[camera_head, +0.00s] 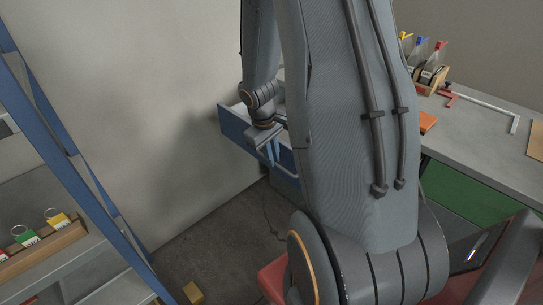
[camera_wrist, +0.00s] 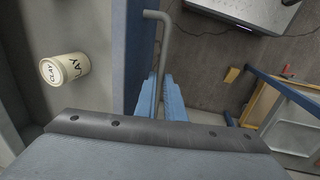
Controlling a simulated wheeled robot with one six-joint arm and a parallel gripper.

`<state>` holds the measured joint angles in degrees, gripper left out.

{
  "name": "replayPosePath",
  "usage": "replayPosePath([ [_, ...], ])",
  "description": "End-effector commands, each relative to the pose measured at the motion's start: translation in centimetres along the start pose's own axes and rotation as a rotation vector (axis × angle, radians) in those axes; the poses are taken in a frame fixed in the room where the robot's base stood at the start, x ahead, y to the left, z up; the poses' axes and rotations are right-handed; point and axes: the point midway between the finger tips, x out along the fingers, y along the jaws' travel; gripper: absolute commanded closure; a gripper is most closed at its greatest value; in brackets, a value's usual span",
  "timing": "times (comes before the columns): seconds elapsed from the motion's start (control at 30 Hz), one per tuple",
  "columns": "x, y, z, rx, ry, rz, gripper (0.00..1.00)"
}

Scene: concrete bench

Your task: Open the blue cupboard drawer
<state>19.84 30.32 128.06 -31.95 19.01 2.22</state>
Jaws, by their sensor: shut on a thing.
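The blue drawer (camera_head: 236,128) stands pulled out from the cupboard in the head view, with its pale inside showing. In the wrist view its blue front (camera_wrist: 139,45) runs up the middle, and a cream tin marked CLAY (camera_wrist: 65,69) lies inside the drawer. A grey bar handle (camera_wrist: 164,42) is on the front. My gripper (camera_wrist: 160,94) is shut on this handle, with its blue fingers on either side of the bar. The gripper also shows at the drawer front in the head view (camera_head: 271,152). My arm hides much of the cupboard.
A grey bench (camera_head: 480,140) with a tool rack (camera_head: 431,78) stands at the right, above a green panel (camera_head: 455,200). A blue-framed shelf (camera_head: 75,180) stands at the left.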

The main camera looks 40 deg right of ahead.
Motion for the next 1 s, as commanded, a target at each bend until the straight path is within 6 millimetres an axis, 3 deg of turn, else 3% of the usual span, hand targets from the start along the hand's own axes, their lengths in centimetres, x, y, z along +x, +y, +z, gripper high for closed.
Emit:
replayPosePath([
  [0.23, -0.1, -0.1, 0.0, -0.001, 0.0, 0.0, 1.0],
  [0.27, -0.1, -0.1, 0.0, -0.002, 0.0, 0.0, 0.88],
  [0.37, -0.1, -0.1, -0.1, -0.002, 0.0, 0.0, 0.72],
  [0.7, -0.4, -0.1, -0.1, -0.002, 0.001, 0.001, 0.72],
  [1.0, -4.7, 0.0, -0.1, -0.002, 0.004, 0.002, 0.72],
])
